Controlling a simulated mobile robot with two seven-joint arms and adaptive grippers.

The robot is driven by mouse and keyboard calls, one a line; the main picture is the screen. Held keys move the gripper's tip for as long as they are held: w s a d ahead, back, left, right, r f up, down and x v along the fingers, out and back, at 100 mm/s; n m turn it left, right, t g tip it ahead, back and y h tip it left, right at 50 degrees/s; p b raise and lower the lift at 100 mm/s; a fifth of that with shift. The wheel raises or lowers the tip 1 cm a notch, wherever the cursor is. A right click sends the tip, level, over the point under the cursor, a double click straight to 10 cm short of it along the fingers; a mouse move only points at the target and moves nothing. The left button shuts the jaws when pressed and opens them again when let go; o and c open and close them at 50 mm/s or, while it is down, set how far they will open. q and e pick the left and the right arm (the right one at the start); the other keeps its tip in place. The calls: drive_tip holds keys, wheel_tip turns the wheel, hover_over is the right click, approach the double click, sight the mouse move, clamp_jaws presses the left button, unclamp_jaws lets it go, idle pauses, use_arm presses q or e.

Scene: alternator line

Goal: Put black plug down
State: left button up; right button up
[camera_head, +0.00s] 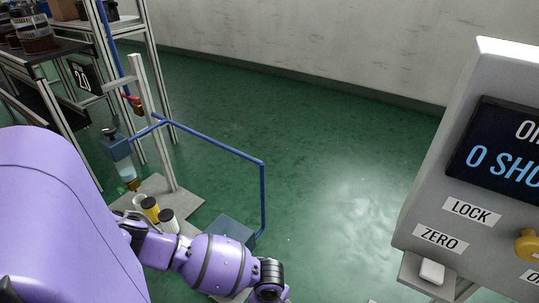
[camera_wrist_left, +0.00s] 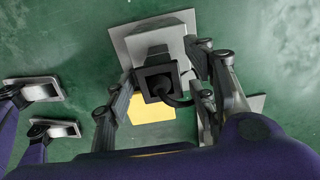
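A black square plug (camera_wrist_left: 158,82) with a round middle shows in the left wrist view, with a dark cable curving off to its right. My left gripper (camera_wrist_left: 160,80) has one finger on each side of the plug. Whether the fingers touch it or stand slightly apart is unclear. A grey stand or block (camera_wrist_left: 150,40) lies just beyond the plug, and contact between them cannot be judged. In the head view my left arm crosses the lower left, and its gripper and the plug are out of frame. My right gripper is in neither view.
A yellow patch (camera_wrist_left: 151,109) lies below the plug. In the head view a grey control box (camera_head: 420,210) with a display stands at right, a blue pipe frame (camera_head: 263,195) and small containers (camera_head: 150,209) at left. Green floor (camera_head: 330,150) is clear between.

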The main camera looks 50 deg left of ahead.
use_arm(q)
wheel_tip(320, 180, up, 12)
drive_tip(key=p, duration=0.5)
drive_tip(key=shift+r, duration=0.15)
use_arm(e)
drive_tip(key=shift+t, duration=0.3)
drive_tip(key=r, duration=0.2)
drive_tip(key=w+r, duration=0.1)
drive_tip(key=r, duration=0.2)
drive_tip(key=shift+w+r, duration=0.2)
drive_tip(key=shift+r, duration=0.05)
use_arm(q)
drive_tip(key=shift+s, duration=0.1)
